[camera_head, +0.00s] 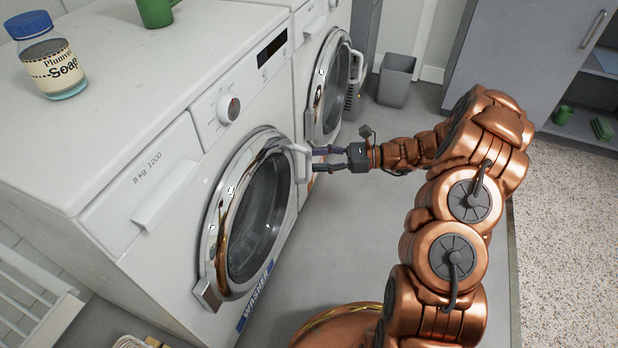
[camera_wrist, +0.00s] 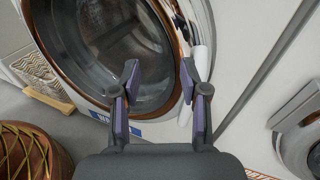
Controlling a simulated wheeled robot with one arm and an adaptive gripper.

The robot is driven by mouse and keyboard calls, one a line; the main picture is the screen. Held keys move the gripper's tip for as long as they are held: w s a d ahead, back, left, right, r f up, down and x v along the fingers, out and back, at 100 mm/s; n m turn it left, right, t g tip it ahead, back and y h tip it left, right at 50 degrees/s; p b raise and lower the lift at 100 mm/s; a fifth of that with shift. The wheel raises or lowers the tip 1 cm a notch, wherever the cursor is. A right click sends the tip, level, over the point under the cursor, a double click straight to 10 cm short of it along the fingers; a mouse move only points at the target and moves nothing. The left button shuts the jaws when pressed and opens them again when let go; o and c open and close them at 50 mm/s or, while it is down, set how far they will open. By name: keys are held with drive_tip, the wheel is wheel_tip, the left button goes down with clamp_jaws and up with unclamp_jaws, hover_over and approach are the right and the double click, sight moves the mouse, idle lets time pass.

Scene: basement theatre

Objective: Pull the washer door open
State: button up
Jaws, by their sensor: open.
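The washer (camera_head: 160,150) is the nearer white machine, with a blue "WASHER" label low on its front. Its round door (camera_head: 222,240), with dark glass and a copper-chrome rim, looks closed; it also shows in the wrist view (camera_wrist: 62,62). The door's white handle (camera_head: 302,165) is on the rim's right side. My gripper (camera_head: 314,160) is open beside the handle. In the wrist view my gripper (camera_wrist: 159,72) has its fingers apart in front of the door edge. The right finger overlaps the white handle (camera_wrist: 202,52). I cannot tell whether they touch.
A second front-loader (camera_head: 330,85) stands beyond the washer. A soap bottle (camera_head: 52,65) and a green mug (camera_head: 156,12) stand on top. A grey bin (camera_head: 396,82) and grey cabinet (camera_head: 530,50) are at the back. Grey floor (camera_head: 350,230) before the washer is open.

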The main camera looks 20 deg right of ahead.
sight(309, 165)
drive_tip(key=w+d+f+m+t+b, duration=0.3)
drive_tip(key=d+f, duration=0.2)
drive_tip(key=f, duration=0.3)
drive_tip(key=shift+s+b+x, duration=0.2)
drive_tip(key=shift+b+x, duration=0.9)
drive_tip(key=shift+x, duration=2.65)
drive_tip(key=shift+a+r, duration=0.1)
drive_tip(key=shift+r, duration=0.1)
drive_tip(key=shift+c, duration=0.3)
drive_tip(key=shift+s, duration=0.1)
clamp_jaws()
